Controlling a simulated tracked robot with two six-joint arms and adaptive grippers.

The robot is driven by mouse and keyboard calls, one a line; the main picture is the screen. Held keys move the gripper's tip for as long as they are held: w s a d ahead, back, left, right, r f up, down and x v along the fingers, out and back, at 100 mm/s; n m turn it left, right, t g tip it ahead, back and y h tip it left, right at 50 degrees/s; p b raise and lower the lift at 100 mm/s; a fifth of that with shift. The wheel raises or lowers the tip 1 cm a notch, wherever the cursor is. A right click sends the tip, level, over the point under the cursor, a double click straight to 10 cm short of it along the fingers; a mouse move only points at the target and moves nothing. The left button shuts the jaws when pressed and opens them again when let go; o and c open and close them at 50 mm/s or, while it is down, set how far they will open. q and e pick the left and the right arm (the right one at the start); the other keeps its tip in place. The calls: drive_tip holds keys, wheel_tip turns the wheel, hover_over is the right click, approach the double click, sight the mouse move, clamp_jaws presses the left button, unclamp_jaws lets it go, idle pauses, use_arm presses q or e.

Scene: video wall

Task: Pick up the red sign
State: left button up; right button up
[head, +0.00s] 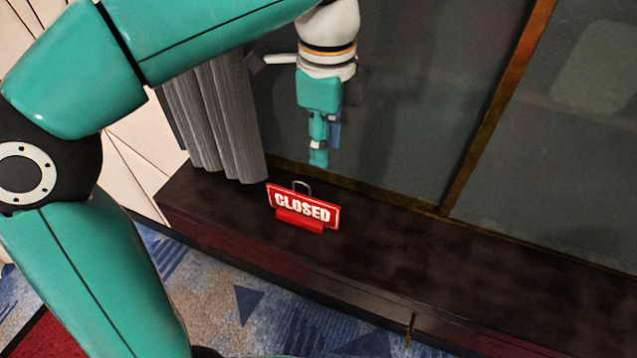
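The red sign (304,210) with white letters "CLOSED" stands on the dark ledge (450,260), near its left end. It has a red foot at the front and a small dark loop handle (301,185) on top. My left gripper (318,160) points down above the sign, slightly right of the handle in the picture. A visible gap separates it from the handle. I see the gripper edge-on, so its finger opening is hidden. Nothing shows held in it. My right gripper is not in view.
A grey curtain (220,115) hangs left of the sign. Dark glass panels (410,100) with a brown frame strip (495,110) rise behind the ledge. The ledge right of the sign is clear. Blue patterned carpet (250,300) lies in front.

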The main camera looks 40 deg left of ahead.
use_arm(q)
drive_tip(key=b, duration=0.1)
approach(325, 202)
wheel_tip(325, 202, down, 5)
drive_tip(key=shift+d+f, duration=0.1)
drive_tip(key=shift+d, duration=0.05)
drive_tip(key=shift+f, duration=3.05)
clamp_jaws()
